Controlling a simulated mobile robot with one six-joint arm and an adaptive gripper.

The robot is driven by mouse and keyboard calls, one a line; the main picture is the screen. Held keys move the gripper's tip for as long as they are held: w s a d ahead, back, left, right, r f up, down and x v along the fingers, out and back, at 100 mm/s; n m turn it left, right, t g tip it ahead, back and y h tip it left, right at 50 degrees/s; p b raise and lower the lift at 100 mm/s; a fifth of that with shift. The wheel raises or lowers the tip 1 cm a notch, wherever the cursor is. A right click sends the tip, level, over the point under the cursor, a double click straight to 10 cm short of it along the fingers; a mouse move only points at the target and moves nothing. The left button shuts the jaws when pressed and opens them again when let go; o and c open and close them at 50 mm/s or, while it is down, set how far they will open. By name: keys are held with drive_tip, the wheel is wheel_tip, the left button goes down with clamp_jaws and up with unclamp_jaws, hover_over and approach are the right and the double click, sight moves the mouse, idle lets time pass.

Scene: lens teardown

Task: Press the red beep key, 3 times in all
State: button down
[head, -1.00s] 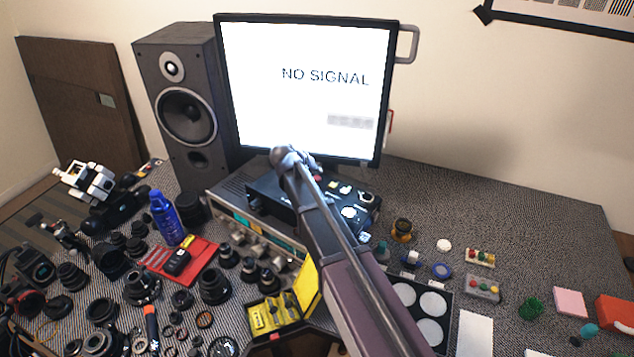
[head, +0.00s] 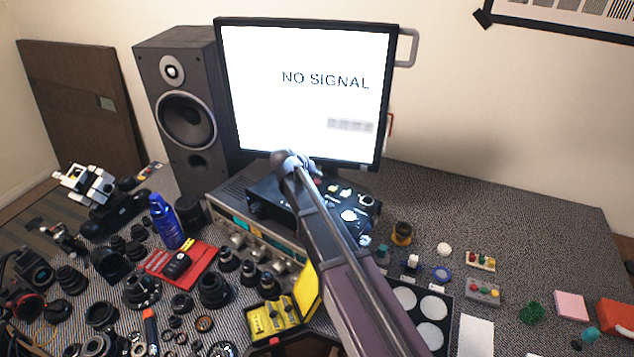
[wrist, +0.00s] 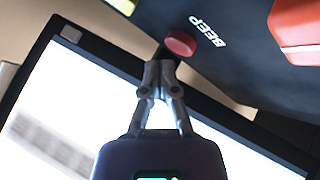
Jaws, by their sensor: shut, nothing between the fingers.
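The red beep key (wrist: 180,43) is a round red button on a dark panel (wrist: 240,70), beside the printed word BEEP in the wrist view. My gripper (wrist: 163,66) is shut and empty. Its fingertips are right at the edge of the red key; I cannot tell whether they touch it. In the head view the black key box (head: 262,194) stands in front of the monitor, and my arm hides part of it and my fingertips.
An orange-red key (wrist: 297,25) sits near the beep key. The monitor (head: 300,90), reading NO SIGNAL, stands close behind the box. A speaker (head: 180,110) stands to the left. Many lens parts crowd the left of the table; the back right is clear.

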sight(316, 182)
drive_tip(key=shift+f+b, duration=0.85)
idle(1.4)
drive_tip(key=shift+r, duration=0.1)
idle(0.3)
drive_tip(key=shift+r+p, duration=0.8)
drive_tip(key=shift+p, duration=0.1)
drive_tip(key=shift+r+p, duration=2.45)
drive_tip(key=shift+r, duration=0.05)
idle(0.4)
wheel_tip(316, 182, up, 4)
drive_tip(key=p, duration=0.4)
drive_tip(key=shift+f, duration=0.1)
drive_tip(key=shift+f, duration=0.15)
